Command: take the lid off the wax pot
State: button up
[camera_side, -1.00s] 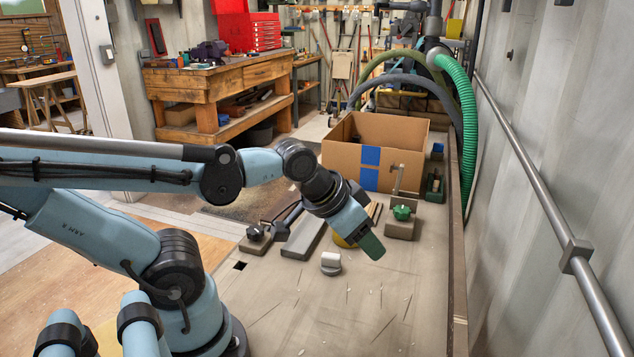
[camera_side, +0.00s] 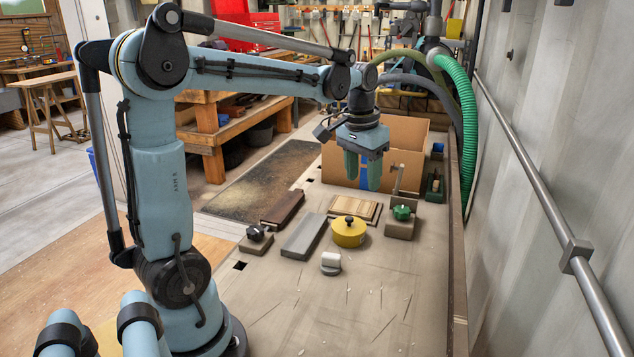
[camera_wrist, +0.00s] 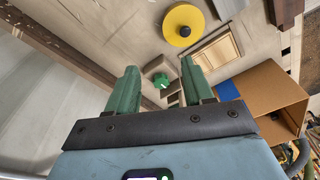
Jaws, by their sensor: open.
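The wax pot (camera_side: 348,237) is a low, round yellow pot on the bench, with its yellow lid (camera_side: 339,223) on top and a dark knob (camera_side: 349,218) at the lid's middle. In the wrist view the lid (camera_wrist: 176,22) shows from above, at the top, with its dark knob (camera_wrist: 185,30). My gripper (camera_side: 362,187) is open and empty, with green fingers pointing down. It hangs above and behind the pot, apart from it. In the wrist view the gripper (camera_wrist: 158,72) has a clear gap between its fingers, and the pot lies beyond the right finger.
A cardboard box (camera_side: 405,171) stands behind. The bench front is clear.

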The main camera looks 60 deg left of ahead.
jog(key=w+a+f+g, duration=0.1)
jog(key=a, duration=0.4)
jog(key=n, duration=0.1)
send_over(349, 217)
jog(key=shift+g+h, duration=0.3)
jog(key=f, duration=0.7)
jog(key=shift+w+d, duration=0.15)
jog(key=shift+w, duration=0.15)
jog(key=shift+s+f, duration=0.15)
jog(key=shift+f, duration=1.2)
jog(key=shift+s+f, duration=0.15)
jog(key=shift+f, duration=1.2)
grip_shut()
